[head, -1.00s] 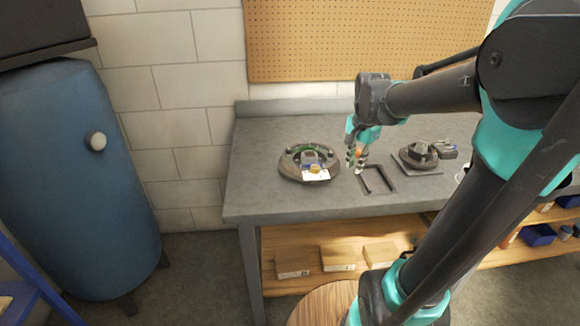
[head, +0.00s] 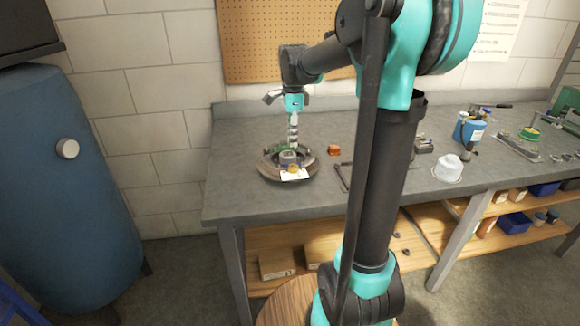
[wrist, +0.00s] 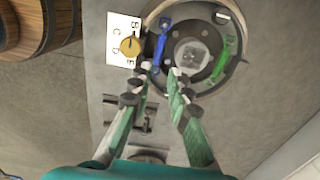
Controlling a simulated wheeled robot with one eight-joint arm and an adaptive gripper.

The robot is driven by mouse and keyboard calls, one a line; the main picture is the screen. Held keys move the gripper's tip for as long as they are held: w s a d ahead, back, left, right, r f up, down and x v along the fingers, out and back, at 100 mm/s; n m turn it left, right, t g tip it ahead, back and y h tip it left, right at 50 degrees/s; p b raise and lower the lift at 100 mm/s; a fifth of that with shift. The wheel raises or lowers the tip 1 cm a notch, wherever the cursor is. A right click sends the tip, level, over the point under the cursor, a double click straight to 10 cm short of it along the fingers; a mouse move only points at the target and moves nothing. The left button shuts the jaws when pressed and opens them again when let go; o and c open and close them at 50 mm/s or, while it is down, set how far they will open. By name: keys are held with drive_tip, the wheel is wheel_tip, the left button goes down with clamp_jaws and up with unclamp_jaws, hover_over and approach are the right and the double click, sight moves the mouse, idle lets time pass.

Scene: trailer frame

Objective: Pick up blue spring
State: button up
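The blue spring (wrist: 161,42) lies inside the round brake drum (wrist: 229,78), at the left side of its hub in the wrist view. A green spring (wrist: 222,62) lies on the hub's other side. My gripper (wrist: 161,70) is open and empty, its fingertips apart just below the blue spring's lower end in the wrist view. In the head view my gripper (head: 293,146) points down over the drum (head: 308,169). I cannot tell the exact height gap. The blue spring is hard to make out in the head view.
A white lettered card (wrist: 120,28) with a gold disc (wrist: 131,46) lies beside the blue spring. An orange block (head: 334,150) sits on the workbench (head: 235,190) right of the drum. A white container (head: 448,168) stands farther right. The bench's front left is clear.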

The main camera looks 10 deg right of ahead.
drive_tip(key=shift+s+d+f, duration=0.1)
drive_tip(key=shift+d+f, duration=0.1)
drive_tip(key=shift+f, duration=1.95)
drive_tip(key=shift+d+f, duration=0.15)
drive_tip(key=shift+f, duration=2)
clamp_jaws()
